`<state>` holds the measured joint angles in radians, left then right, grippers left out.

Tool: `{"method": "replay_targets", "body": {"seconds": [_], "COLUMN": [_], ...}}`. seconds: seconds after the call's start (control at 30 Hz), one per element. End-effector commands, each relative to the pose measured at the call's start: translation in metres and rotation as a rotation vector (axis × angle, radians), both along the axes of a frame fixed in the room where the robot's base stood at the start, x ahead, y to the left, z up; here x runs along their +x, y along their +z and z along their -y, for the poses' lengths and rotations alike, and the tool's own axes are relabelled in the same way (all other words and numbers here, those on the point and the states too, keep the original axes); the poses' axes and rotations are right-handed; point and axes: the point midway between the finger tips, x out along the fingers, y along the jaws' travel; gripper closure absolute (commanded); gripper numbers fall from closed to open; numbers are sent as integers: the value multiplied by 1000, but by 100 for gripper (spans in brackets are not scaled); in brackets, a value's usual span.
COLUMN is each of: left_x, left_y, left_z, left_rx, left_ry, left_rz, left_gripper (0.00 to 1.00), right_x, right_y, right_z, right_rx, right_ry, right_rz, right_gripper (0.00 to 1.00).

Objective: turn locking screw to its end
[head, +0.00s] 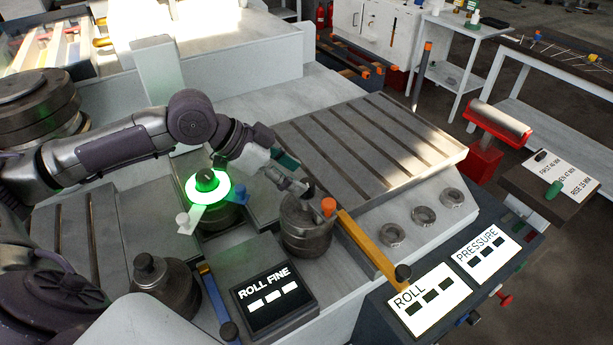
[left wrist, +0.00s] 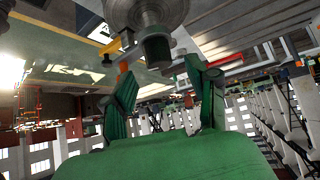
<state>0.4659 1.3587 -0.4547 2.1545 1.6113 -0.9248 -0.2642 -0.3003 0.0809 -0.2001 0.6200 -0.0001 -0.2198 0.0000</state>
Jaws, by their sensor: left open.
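My left gripper (head: 297,186) reaches in from the left, just above and behind a grey roller (head: 305,230). In the left wrist view its two green fingers (left wrist: 163,95) are spread apart with nothing between their tips. A dark round stub (left wrist: 156,48) on the roller's end lies just beyond the fingers, apart from them. An orange piece (head: 328,207) stands beside the roller top; it also shows in the left wrist view (left wrist: 123,66). A dark knob (head: 206,180) sits inside a glowing green ring (head: 190,190), left of my gripper. I cannot tell for sure which part is the locking screw.
A yellow bar (head: 367,245) runs from the roller toward the front panels. A white and a blue lever spread under the glowing ring. A slotted plate (head: 370,140) lies to the right.

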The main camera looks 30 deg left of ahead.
Motion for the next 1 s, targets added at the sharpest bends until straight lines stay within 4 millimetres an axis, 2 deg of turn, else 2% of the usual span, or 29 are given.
{"method": "replay_targets", "body": {"seconds": [0.1, 0.3, 0.63, 0.9, 1.0], "left_x": [9, 17, 18, 18, 18], "left_y": [-12, -26, -29, -29, -29], "left_z": [12, 21, 22, 22, 22], "left_rx": [-3, 0, 2, 2, 2], "left_ry": [-2, 0, 0, 0, 0], "left_rz": [0, 0, 0, 0, 0], "left_gripper": [42, 42, 42, 86, 100], "right_x": [0, 0, 0, 0, 0], "right_y": [5, 8, 7, 7, 7], "right_z": [0, 0, 0, 0, 0], "right_rx": [0, 0, 0, 0, 0], "right_ry": [0, 0, 0, 0, 0], "right_rz": [0, 0, 0, 0, 0], "right_gripper": [60, 60, 60, 60, 60]}}
